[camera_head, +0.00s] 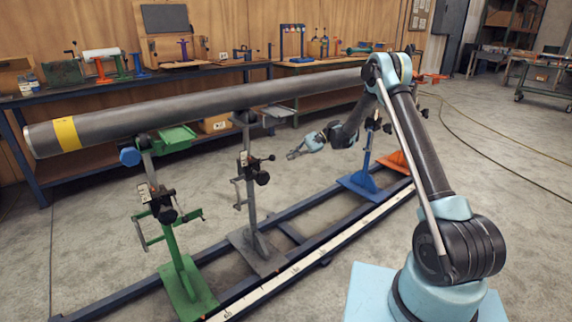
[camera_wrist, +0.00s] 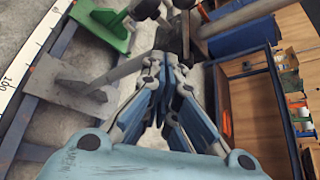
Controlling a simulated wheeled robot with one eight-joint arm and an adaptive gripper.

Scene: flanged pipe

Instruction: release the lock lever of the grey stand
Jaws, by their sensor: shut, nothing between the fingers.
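The grey stand (camera_head: 249,190) is upright under the pipe, second from the left in the head view, with its foot on the blue rail. A dark clamp with black knobs and a lever (camera_head: 262,178) sits midway up its post. My gripper (camera_head: 292,155) is to the right of this clamp, apart from it in the picture, fingers pointing left. In the wrist view the gripper (camera_wrist: 165,57) is shut and empty. The stand's foot (camera_wrist: 70,85) shows at left there; the fingers partly hide the post and clamp, so I cannot tell the lever's position.
The long grey pipe (camera_head: 200,102) with a yellow band lies across the stands. A green stand (camera_head: 178,255) is to the left, blue (camera_head: 366,170) and orange (camera_head: 397,160) stands to the right. A white scale (camera_head: 310,258) runs along the rail. Workbenches line the wall.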

